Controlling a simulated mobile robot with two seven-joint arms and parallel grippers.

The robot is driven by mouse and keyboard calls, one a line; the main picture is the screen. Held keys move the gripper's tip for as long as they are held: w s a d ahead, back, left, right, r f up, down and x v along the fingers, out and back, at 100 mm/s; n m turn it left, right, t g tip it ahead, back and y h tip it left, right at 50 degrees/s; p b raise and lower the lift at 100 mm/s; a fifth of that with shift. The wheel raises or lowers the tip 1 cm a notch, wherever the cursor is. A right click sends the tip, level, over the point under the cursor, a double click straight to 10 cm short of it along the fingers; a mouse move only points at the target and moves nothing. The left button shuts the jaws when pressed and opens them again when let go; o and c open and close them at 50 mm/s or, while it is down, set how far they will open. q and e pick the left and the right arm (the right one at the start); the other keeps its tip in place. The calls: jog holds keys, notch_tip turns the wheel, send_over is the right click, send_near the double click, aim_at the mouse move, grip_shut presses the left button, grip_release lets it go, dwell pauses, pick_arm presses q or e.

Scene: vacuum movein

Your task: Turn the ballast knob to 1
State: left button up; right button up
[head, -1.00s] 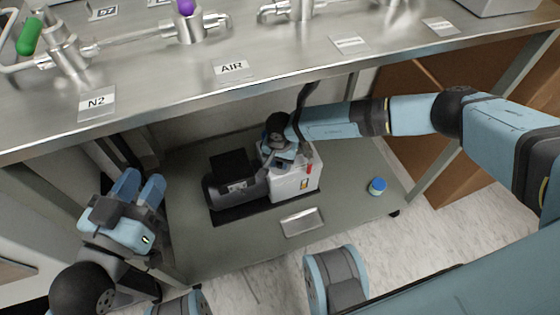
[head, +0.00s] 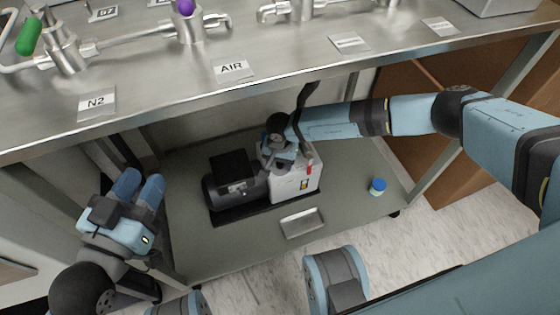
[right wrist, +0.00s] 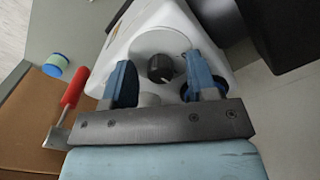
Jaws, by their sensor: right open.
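The vacuum pump (head: 297,183), a white box with a dark motor (head: 232,190) on its left, stands on the lower shelf. In the right wrist view, the black ballast knob (right wrist: 160,68), with a pale pointer mark, sits on a round white plate. My right gripper (right wrist: 158,78) is open, with one blue finger on each side of the knob and gaps visible. Its number markings cannot be read. In the head view my right gripper (head: 279,158) is over the pump and hides the knob. My left gripper (head: 139,188) is open and empty left of the shelf.
A red-handled lever (right wrist: 72,90) is beside the pump. A blue-capped jar (head: 377,187) stands right on the shelf and a small metal tray (head: 302,223) in front. The steel bench top (head: 290,60) overhangs the pump. A brown box (head: 440,160) is at right.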

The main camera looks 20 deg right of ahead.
aim_at(280, 164)
jog(key=shift+r, duration=0.3)
pick_arm(q)
jog(key=n+p, duration=0.1)
jog(key=p, duration=0.1)
jog(key=s+r+n+p, duration=0.1)
jog(key=p, duration=0.1)
jog(key=shift+s+d+r, duration=0.3)
jog(key=shift+d, duration=0.05)
pick_arm(e)
notch_tip(280, 164, up, 11)
jog(key=shift+r, duration=0.2)
